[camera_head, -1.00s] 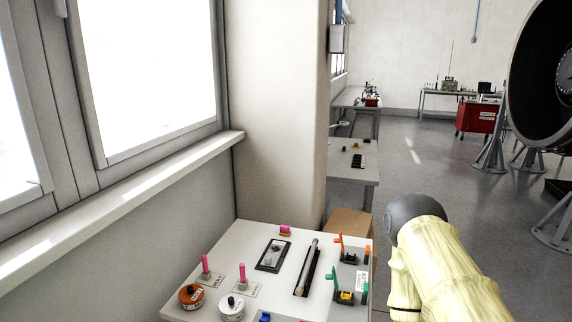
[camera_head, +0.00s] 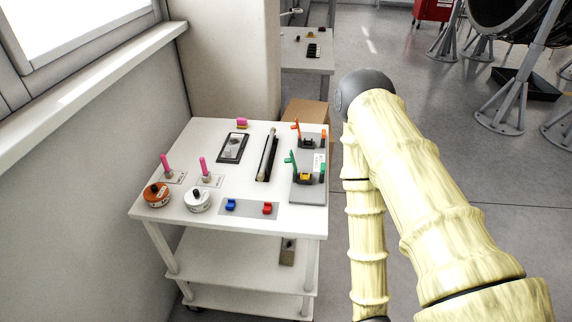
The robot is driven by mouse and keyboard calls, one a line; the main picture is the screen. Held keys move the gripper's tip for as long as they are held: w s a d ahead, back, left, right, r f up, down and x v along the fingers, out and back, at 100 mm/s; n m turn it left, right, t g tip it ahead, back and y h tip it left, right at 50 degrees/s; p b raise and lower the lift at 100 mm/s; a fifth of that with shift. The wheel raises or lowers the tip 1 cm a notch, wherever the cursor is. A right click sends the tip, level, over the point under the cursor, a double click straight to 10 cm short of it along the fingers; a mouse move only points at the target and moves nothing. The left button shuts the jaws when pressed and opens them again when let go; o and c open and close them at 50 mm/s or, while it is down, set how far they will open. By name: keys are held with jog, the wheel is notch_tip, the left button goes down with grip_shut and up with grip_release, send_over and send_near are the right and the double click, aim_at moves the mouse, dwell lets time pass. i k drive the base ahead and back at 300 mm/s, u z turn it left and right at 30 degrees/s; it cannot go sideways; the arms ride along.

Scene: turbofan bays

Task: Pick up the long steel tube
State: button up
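The long steel tube (camera_head: 268,153) lies lengthwise on the white cart top (camera_head: 200,137), right of its middle. It rests at a dark slot or holder, whose dark part shows beside and below it. My arm, in a pale yellow cover with a dark grey rounded joint, fills the right side of the view, to the right of the cart. My gripper is not in view.
On the cart stand a dark framed plate (camera_head: 232,148), pink-handled pieces (camera_head: 204,167), an orange round pot (camera_head: 157,195), a white round pot (camera_head: 197,200), blue and red blocks on a grey strip (camera_head: 248,208), and a grey clamp panel (camera_head: 309,185). A cardboard box (camera_head: 306,113) stands behind. Wall and window are left.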

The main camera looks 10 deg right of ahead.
aim_at(260, 176)
jog(key=u, duration=0.45)
jog(key=k, duration=1.1)
jog(key=u, duration=1)
jog(key=i, duration=0.75)
jog(key=z, duration=0.75)
jog(key=i, duration=0.65)
jog(key=z, duration=0.7)
